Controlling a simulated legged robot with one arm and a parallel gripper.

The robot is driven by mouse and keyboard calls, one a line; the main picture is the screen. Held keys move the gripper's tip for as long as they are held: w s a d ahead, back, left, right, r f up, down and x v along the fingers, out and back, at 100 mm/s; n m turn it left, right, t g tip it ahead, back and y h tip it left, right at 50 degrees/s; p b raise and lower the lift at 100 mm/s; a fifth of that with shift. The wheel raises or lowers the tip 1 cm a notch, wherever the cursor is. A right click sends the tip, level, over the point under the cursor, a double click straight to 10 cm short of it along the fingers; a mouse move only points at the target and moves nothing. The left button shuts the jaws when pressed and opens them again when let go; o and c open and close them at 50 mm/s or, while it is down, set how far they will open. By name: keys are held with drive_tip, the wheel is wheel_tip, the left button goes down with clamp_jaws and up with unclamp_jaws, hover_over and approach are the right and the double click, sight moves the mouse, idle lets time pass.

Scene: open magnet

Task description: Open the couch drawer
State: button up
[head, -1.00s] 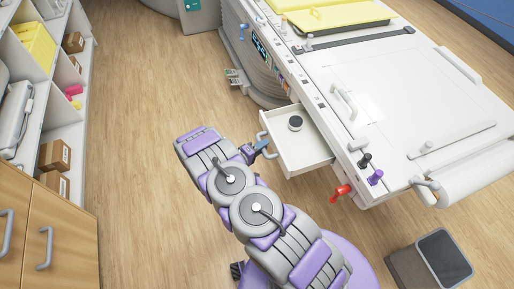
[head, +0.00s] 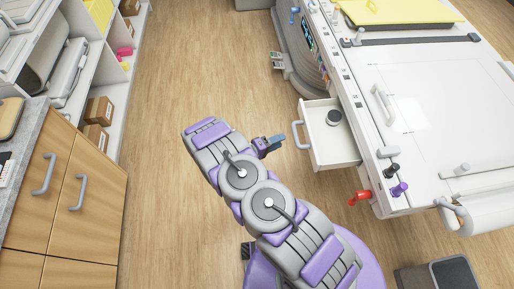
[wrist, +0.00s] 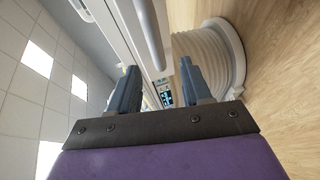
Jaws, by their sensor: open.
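The couch drawer (head: 340,155) is white and stands pulled out from the side of the white couch (head: 425,95). The drawer's grey bar handle (head: 298,135) faces left, toward my arm. My gripper (head: 277,141) is just left of the handle and appears apart from it. In the wrist view my gripper (wrist: 159,72) has its two blue-grey fingers spread, with nothing held between them.
Wooden cabinets (head: 65,190) and white shelves with boxes stand at the left. A grey bin-like box (head: 437,277) is at bottom right. The wood floor (head: 185,75) between is clear.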

drive_tip(key=p+v, duration=0.1)
drive_tip(key=v, duration=0.9)
drive_tip(key=shift+a, duration=0.4)
